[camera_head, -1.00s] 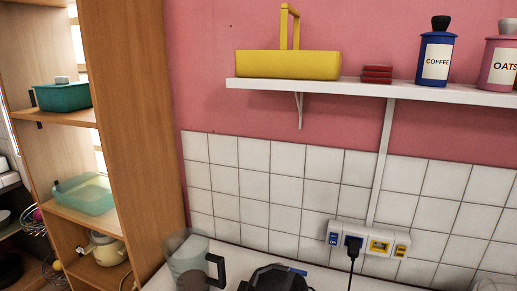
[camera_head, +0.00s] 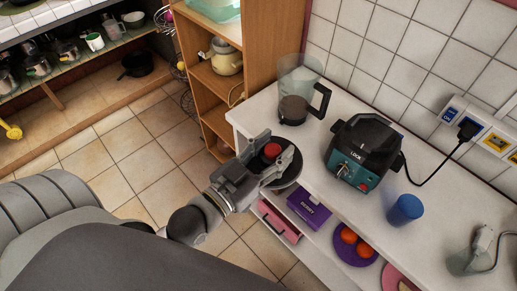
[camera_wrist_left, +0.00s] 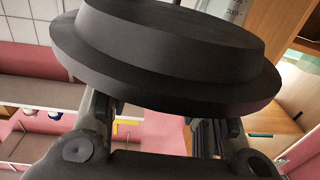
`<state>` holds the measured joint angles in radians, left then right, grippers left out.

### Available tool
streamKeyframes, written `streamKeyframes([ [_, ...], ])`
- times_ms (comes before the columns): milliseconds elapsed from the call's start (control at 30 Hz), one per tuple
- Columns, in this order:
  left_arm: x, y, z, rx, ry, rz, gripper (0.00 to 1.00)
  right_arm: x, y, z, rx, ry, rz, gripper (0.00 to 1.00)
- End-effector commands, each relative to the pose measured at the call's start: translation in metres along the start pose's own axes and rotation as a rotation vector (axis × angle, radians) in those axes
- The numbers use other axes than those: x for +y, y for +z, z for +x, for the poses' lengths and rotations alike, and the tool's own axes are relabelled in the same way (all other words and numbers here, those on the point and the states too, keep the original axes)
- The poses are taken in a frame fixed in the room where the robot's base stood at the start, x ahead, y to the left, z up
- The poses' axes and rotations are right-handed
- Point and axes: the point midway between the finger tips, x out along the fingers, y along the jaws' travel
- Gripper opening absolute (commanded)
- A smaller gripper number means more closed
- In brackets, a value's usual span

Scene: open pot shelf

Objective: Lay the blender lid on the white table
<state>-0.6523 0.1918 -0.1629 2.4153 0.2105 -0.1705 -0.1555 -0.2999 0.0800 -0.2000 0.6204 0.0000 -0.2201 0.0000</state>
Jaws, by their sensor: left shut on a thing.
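The blender lid (camera_head: 287,176) is a dark round disc, held in my left gripper (camera_head: 270,160) near the front left edge of the white table (camera_head: 312,148). A red round part shows between the fingers. In the left wrist view the lid (camera_wrist_left: 170,55) fills the upper middle, with a stepped rim, and the left gripper's fingers (camera_wrist_left: 155,130) reach up to it. The lid appears held above the table; its exact height cannot be told. The clear blender jug (camera_head: 298,85) stands upright at the table's back left. My right gripper is not in view.
The black and teal blender base (camera_head: 365,150) stands right of the lid, with a cord to the wall sockets. A blue cup (camera_head: 405,209) stands farther right. A wooden shelf (camera_head: 212,75) adjoins the table's left end. A lower shelf holds a purple box (camera_head: 308,208).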

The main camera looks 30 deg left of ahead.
Motion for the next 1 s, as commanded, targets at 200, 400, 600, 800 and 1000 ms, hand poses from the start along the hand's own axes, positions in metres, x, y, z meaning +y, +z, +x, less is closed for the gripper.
streamKeyframes([
  [200, 0.02, -0.008, 0.018, 0.001, 0.16, 0.01, 0.2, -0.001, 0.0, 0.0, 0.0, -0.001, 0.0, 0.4],
  [400, 0.038, -0.015, 0.034, 0.002, 0.302, 0.009, 0.2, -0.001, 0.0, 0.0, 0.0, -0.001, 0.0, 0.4],
  [600, 0.054, -0.02, 0.049, 0.002, 0.427, 0.007, 0.2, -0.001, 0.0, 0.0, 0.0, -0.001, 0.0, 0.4],
  [800, 0.068, -0.025, 0.06, 0.004, 0.527, 0.006, 0.2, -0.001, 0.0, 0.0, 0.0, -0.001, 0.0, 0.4],
  [1000, 0.076, -0.028, 0.069, -0.002, 0.606, 0.008, 0.2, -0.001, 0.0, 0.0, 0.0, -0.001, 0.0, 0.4],
])
